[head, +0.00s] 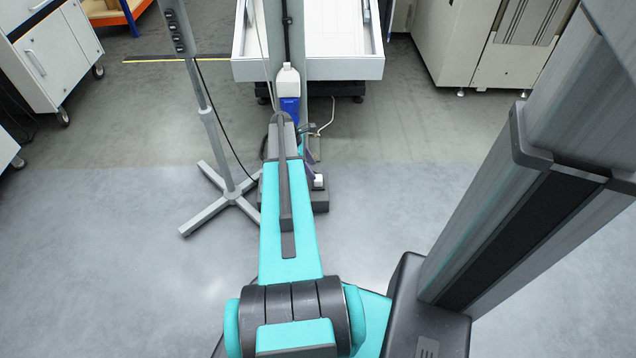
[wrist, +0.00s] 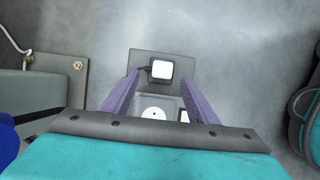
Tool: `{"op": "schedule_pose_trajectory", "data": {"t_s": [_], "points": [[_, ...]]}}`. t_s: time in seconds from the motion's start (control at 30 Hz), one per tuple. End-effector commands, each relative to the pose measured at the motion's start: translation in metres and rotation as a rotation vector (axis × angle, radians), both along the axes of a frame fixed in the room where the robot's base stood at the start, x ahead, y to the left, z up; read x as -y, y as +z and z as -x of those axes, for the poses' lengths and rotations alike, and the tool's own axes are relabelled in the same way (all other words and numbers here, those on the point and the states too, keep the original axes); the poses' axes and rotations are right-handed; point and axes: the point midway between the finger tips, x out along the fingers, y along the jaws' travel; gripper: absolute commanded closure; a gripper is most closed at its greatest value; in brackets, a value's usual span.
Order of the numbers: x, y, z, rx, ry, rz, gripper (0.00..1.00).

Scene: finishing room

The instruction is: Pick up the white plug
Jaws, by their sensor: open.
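The white plug (wrist: 160,69) is a square white block with rounded edges and a dark surround, on a dark grey plate (wrist: 188,66) in the wrist view. In the head view the plug (head: 319,180) shows as a small white spot just right of my arm. My gripper (wrist: 159,80) is open, with two purple fingers spread wide. The plug shows between and slightly beyond the fingertips; I cannot tell the height gap. Nothing is held. A dark cable runs off the plug's left side.
Below the plug, a light grey panel has a white round socket (wrist: 155,114) and another white piece partly hidden by the right finger. A grey box with a brass fitting (wrist: 78,65) lies left. A stand (head: 225,150) with splayed feet is left of my arm. Open floor lies right.

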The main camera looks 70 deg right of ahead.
Motion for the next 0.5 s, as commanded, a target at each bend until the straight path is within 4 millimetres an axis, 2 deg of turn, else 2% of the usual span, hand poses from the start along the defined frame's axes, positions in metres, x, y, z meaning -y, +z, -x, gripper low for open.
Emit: {"op": "schedule_pose_trajectory", "data": {"t_s": [0.03, 0.17, 0.5], "points": [[0.0012, -0.008, 0.0026, 0.0, -0.001, -0.001, 0.47], [0.0027, -0.0159, 0.0064, 0.0, -0.001, -0.001, 0.47], [0.0028, -0.0171, 0.0072, 0.0, 0.0, 0.0, 0.47]]}}
